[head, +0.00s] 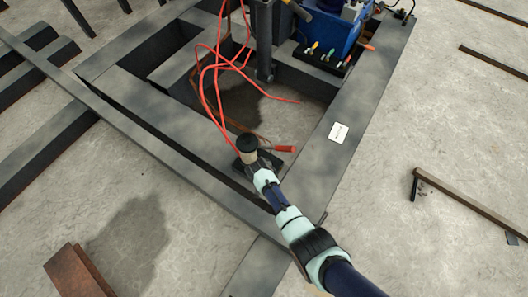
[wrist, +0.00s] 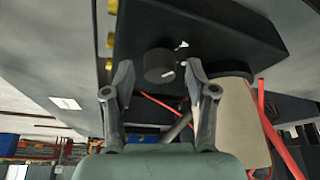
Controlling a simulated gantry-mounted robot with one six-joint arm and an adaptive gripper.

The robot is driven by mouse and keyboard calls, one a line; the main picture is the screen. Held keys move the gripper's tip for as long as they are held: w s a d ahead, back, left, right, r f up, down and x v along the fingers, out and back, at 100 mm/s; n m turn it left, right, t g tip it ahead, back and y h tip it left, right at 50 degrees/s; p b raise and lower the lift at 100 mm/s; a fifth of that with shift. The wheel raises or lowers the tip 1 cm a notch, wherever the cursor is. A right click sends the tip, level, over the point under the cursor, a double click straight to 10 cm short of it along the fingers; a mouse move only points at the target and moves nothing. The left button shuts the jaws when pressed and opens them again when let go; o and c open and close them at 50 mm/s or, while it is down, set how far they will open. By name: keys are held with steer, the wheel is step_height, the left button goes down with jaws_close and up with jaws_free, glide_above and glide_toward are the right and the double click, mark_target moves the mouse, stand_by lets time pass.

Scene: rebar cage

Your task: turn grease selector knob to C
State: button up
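The selector knob (wrist: 158,66) is a dark, round knob on the face of a dark box (wrist: 215,35) in the wrist view. A pale mark shows on its lower right edge, and a small white mark (wrist: 182,45) is on the box just above right of it. No letters can be read. My gripper (wrist: 160,78) is open, with one finger on each side of the knob; whether they touch it I cannot tell. In the head view my gripper (head: 262,166) is at the dark box beside the grease pump; the knob is hidden there.
The pump's beige cylinder (head: 248,157) stands close to my gripper, also right of the fingers in the wrist view (wrist: 238,122). A red-handled lever (head: 285,149) and loose red hoses (head: 205,85) are near. Brass fittings (wrist: 110,40) line the box. Steel beams (head: 350,115) surround it.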

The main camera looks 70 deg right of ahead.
jaws_close()
steer(key=shift+m, duration=0.4)
steer(key=m+g, duration=0.1)
steer(key=m, duration=0.2)
steer(key=shift+w+m+g, duration=0.15)
steer(key=shift+m+g, duration=0.15)
steer(key=shift+g, duration=0.1)
steer(key=m+g, duration=0.1)
steer(key=m, duration=0.2)
steer(key=shift+m+y, duration=0.4)
steer(key=shift+m+g, duration=0.3)
steer(key=shift+m, duration=0.2)
steer(key=shift+o, duration=0.8)
jaws_free()
